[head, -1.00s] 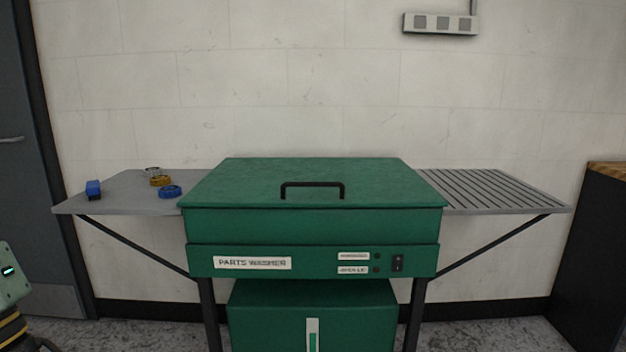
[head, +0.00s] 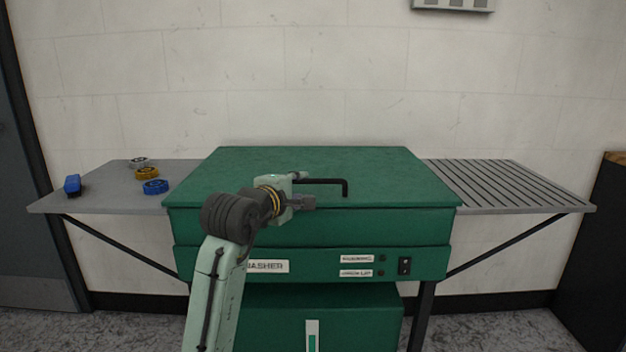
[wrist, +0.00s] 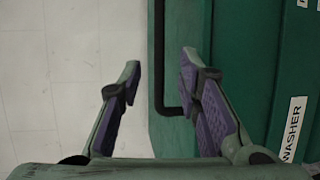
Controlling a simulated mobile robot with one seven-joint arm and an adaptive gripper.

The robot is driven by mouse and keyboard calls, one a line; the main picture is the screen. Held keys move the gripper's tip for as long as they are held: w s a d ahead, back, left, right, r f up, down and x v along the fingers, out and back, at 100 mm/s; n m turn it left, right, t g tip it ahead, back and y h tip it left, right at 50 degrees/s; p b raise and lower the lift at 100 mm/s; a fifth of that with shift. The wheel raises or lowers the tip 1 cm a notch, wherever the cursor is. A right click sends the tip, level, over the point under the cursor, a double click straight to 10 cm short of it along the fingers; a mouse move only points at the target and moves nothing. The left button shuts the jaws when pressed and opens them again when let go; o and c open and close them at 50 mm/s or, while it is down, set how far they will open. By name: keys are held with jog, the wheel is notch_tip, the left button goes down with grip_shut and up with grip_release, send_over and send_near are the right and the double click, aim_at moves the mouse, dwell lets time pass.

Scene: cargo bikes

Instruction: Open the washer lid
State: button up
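The green parts washer has its lid (head: 385,170) closed. A black bar handle (head: 346,187) stands at the lid's front edge; my gripper hides its left end in the head view. My gripper (head: 308,190) is at that left end, just above the front of the lid. In the wrist view my gripper (wrist: 161,70) is open, with its two purple-padded fingers spread.
A grey side shelf (head: 105,195) at left holds a blue item (head: 72,185) and several small round parts (head: 155,187). A slatted shelf (head: 520,187) at right is empty. A wall (head: 320,80) stands behind the washer.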

aim_at(312, 182)
jog(key=p+x, duration=0.1)
jog(key=x, duration=0.7)
grip_shut()
dwell(0.7)
